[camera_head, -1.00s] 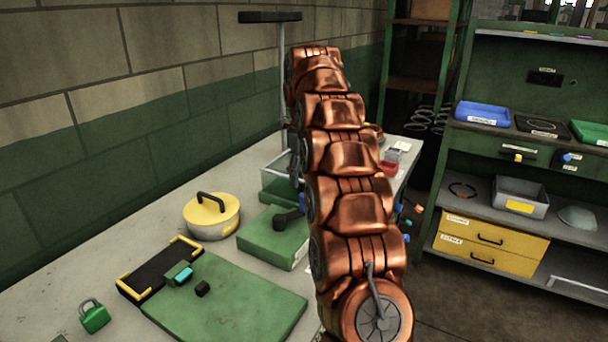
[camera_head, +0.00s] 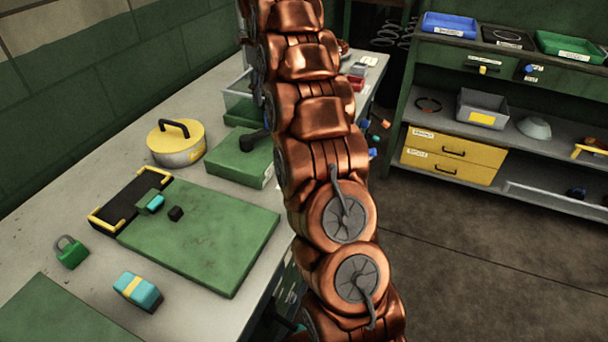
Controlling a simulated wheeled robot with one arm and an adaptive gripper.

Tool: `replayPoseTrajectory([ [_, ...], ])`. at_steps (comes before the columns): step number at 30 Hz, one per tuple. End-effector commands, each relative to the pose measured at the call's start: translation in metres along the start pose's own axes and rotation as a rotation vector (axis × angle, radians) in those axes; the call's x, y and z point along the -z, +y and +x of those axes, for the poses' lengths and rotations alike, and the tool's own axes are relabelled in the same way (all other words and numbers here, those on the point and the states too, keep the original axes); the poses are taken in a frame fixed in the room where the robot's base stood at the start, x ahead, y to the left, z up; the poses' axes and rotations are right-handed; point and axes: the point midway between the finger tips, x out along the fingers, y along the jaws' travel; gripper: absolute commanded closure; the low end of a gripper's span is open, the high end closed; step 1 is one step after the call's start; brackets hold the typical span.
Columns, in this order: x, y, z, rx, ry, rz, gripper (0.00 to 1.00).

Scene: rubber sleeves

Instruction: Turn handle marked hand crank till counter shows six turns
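A green block-shaped unit (camera_head: 232,166) stands on the workbench, with a black handle-like part (camera_head: 253,141) on top at its right. It may be the hand crank, but I cannot read a marking that says so. A small white label is on its side. My copper arm rises just right of it and covers part of that area. No turn counter can be made out. My gripper is not visible; the arm runs out of the top of the picture.
The workbench (camera_head: 60,200) holds a yellow-lidded pot (camera_head: 177,142), a green mat (camera_head: 205,240), a black tray (camera_head: 130,203), a green padlock (camera_head: 71,252) and a teal-yellow block (camera_head: 138,291). Shelves (camera_head: 520,150) with trays and yellow drawers (camera_head: 452,157) stand at right. Floor between is clear.

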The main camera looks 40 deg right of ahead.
Motion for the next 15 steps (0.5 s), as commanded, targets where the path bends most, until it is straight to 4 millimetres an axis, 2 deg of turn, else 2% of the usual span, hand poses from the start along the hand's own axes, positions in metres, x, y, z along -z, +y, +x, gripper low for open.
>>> replayPoseTrajectory([
  [8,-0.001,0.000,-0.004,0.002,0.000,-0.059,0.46],
  [15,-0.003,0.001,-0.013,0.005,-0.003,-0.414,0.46],
])
